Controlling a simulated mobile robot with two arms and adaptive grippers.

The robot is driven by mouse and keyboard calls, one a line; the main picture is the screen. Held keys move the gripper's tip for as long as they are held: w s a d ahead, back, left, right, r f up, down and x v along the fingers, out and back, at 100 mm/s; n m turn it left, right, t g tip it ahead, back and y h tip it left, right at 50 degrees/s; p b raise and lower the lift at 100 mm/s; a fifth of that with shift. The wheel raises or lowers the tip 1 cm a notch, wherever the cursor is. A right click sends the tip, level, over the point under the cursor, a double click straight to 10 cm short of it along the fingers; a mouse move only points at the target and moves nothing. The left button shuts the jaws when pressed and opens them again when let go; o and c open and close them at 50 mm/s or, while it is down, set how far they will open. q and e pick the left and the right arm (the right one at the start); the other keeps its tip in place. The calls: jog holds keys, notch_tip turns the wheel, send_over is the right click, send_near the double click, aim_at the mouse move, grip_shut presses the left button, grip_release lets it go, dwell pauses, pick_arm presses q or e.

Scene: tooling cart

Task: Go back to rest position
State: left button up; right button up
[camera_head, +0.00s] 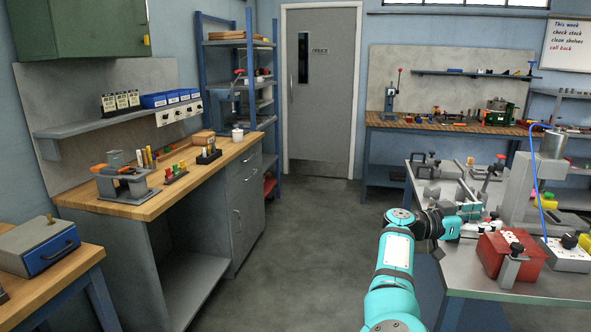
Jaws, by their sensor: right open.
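My right arm, teal and dark grey, reaches up from the bottom of the head view and bends right at the wrist. My right gripper (476,226) is over the left part of the grey metal bench (452,279), close to the small fixtures there. It is open, and I see nothing held in it. The fingertips are small and partly lost among the bench parts. My left gripper and left arm are not in view.
A red box (511,258) and a grey control box (563,254) stand near my right gripper. A grey machine column (519,189) rises behind them. A wooden-topped workbench (140,205) is at left. The floor (308,240) between is clear up to the door (322,95).

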jog(key=s+d+f+n+t+y, duration=0.2)
jog(key=d+f+n+t, duration=0.35)
jog(key=n+t, duration=0.6)
jog(key=s+a+f+n+g+y, duration=0.1)
jog(key=s+a+f+n+y, duration=0.3)
jog(key=s+a+f+y, duration=0.45)
jog(key=s+a+f+n+y, duration=0.4)
jog(key=s+a+f+y, duration=0.15)
jog(key=a+f, duration=0.5)
jog(key=s+a+f+g+y, duration=0.1)
jog(key=s+a+f+g, duration=0.2)
jog(key=s, duration=0.6)
jog(key=s+a+f+m+g, duration=0.1)
jog(key=s+a+f+g, duration=0.2)
jog(key=s, duration=0.6)
jog(key=s+a+f+g+y, duration=0.1)
jog(key=s+a+f+g, duration=0.25)
jog(key=s, duration=0.65)
notch_tip(320, 180, down, 26)
jog(key=s+g, duration=0.1)
jog(key=s, duration=0.1)
jog(key=s+d+f+g+p, duration=0.1)
jog(key=s+d+f, duration=0.2)
jog(key=s+f, duration=1.1)
jog(key=shift+s+g, duration=0.3)
jog(key=shift+s, duration=0.45)
